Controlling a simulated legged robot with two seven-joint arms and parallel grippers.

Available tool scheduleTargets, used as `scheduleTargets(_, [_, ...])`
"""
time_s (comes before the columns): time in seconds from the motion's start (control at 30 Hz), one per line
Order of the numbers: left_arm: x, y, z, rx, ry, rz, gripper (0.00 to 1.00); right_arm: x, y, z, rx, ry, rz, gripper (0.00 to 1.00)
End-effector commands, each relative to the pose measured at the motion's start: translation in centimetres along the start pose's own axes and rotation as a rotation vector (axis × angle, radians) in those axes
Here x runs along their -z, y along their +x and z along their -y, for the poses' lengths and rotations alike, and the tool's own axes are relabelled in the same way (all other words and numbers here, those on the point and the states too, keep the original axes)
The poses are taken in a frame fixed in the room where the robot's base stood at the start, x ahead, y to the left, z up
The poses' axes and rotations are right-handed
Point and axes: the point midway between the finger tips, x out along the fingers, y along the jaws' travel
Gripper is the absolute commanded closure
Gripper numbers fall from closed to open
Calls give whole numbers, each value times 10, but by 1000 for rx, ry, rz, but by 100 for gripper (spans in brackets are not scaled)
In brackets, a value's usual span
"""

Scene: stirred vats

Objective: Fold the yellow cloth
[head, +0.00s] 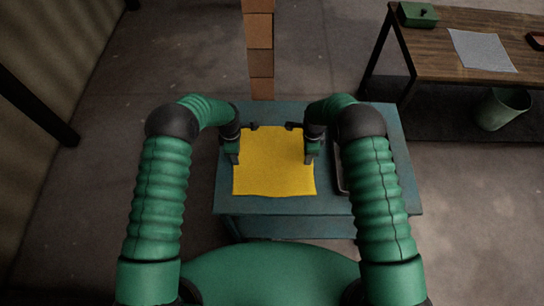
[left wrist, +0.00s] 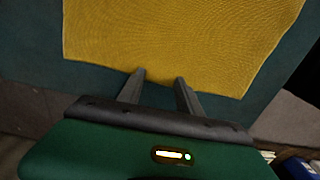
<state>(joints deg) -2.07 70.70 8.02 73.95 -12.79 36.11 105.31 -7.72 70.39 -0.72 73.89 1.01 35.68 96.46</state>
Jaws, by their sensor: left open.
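The yellow cloth (head: 273,170) lies flat and spread out on the blue-green table (head: 395,150). Its near edge is slightly wavy. My left gripper (head: 236,155) is at the cloth's left edge in the head view. In the left wrist view, the two fingers of my left gripper (left wrist: 159,82) are apart with nothing between them but the cloth's border (left wrist: 160,70) beneath the tips. My right gripper (head: 309,154) is at the cloth's right edge; its fingers are too small and dark to tell their opening.
A dark tray-like object (head: 341,178) lies right of the cloth, partly hidden by my right arm. Stacked brown boxes (head: 260,50) stand behind the table. A wooden bench (head: 440,55) at upper right holds a grey cloth (head: 482,50) and green box (head: 418,14); a bin (head: 502,110) stands below.

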Motion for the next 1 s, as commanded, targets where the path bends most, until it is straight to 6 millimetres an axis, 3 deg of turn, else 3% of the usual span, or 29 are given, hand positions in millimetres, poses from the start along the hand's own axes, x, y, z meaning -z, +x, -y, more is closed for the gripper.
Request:
scheduleTargets(0.67, [0,2,1,2,0,-2,99,1,2,0,-1,0,1,99])
scheduleTargets(1.0, [0,2,0,2,-1,-2,100,1,2,0,-2,-1,1,100])
